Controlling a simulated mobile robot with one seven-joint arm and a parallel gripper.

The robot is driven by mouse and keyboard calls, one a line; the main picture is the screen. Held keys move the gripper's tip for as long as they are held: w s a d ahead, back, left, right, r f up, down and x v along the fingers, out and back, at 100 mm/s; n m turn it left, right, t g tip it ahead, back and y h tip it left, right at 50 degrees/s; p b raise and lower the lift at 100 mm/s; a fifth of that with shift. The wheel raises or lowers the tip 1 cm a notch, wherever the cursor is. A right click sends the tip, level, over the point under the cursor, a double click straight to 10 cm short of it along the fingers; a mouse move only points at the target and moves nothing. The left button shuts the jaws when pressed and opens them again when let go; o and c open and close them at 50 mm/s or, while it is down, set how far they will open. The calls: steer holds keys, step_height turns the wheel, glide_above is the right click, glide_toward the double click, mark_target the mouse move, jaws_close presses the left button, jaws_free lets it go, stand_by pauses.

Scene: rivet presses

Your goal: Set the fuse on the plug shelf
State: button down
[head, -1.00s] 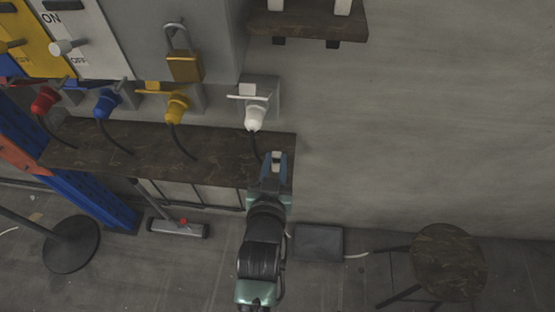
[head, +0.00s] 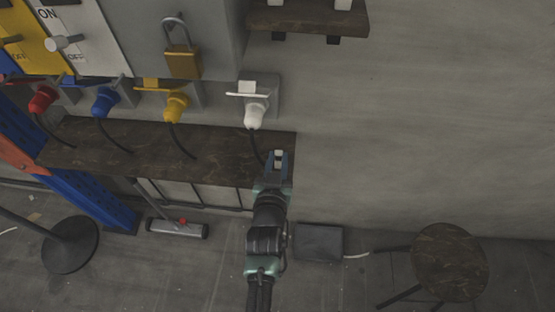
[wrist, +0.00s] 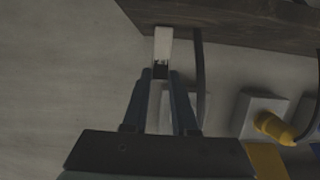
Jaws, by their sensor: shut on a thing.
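My gripper (head: 277,160) is shut on the fuse (head: 278,154), a small white block with a dark middle. In the wrist view the fuse (wrist: 163,45) stands out between the two fingertips (wrist: 160,73). The plug shelf (head: 150,150) is a dark wooden board below the row of plugs. In the head view the fuse overlaps the shelf's right end. In the wrist view the shelf (wrist: 235,20) lies along the top, and the fuse's tip overlaps its edge. I cannot tell whether they touch.
White (head: 254,113), yellow (head: 175,107), blue (head: 105,103) and red (head: 43,99) plugs hang above the shelf, with dark cables running down to it. An upper shelf (head: 305,22) bears white pieces. A stool (head: 448,260) stands at right. The shelf's top is otherwise bare.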

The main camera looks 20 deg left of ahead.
steer(key=shift+f, duration=0.2)
steer(key=c, duration=0.7)
jaws_free()
steer(key=shift+r, duration=0.1)
steer(key=shift+r, duration=0.25)
steer(key=p+v, duration=0.1)
steer(key=v, duration=1.1)
steer(key=shift+f, duration=0.15)
